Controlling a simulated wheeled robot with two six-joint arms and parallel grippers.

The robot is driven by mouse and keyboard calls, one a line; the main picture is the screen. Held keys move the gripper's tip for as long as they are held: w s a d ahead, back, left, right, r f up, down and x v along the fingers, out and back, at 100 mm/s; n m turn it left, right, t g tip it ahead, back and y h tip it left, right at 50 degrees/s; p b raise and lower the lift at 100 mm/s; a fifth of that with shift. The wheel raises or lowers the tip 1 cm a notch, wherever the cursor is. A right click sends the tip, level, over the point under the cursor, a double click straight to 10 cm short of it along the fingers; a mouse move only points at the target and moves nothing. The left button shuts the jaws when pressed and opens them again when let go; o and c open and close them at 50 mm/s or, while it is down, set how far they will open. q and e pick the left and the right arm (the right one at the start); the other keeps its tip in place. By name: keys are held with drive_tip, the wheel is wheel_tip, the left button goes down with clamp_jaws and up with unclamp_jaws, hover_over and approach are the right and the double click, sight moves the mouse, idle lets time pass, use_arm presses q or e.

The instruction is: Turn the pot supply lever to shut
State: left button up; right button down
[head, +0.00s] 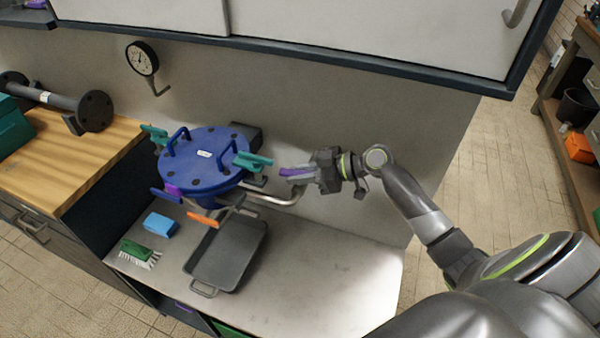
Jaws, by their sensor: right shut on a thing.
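A blue round pot (203,160) with a bolted lid, two blue handles and a white label stands on the grey bench. A metal pipe (277,200) runs from its right side towards the wall. My right gripper (292,174) is at the right of the pot, above the pipe, shut on a purple lever (297,171). The fingers hide most of this lever and where it joins the pipe. An orange lever (204,218) sticks out below the front of the pot. My left gripper is out of view.
A grey tray (254,252) lies in front of the pot, with a blue block (160,224) and green brush (137,251) to its left. Teal clamps (252,161) stick out from the lid. A gauge (142,58) is on the wall. The bench's right part is clear.

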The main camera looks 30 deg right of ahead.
drive_tip(key=shift+m+t+h+p, duration=0.4)
drive_tip(key=shift+m+t+h, duration=0.2)
drive_tip(key=shift+m, duration=0.1)
drive_tip(key=shift+m+t+h+p, duration=0.3)
drive_tip(key=shift+m+t+h, duration=0.1)
drive_tip(key=shift+m, duration=0.1)
drive_tip(key=c, duration=1.3)
unclamp_jaws()
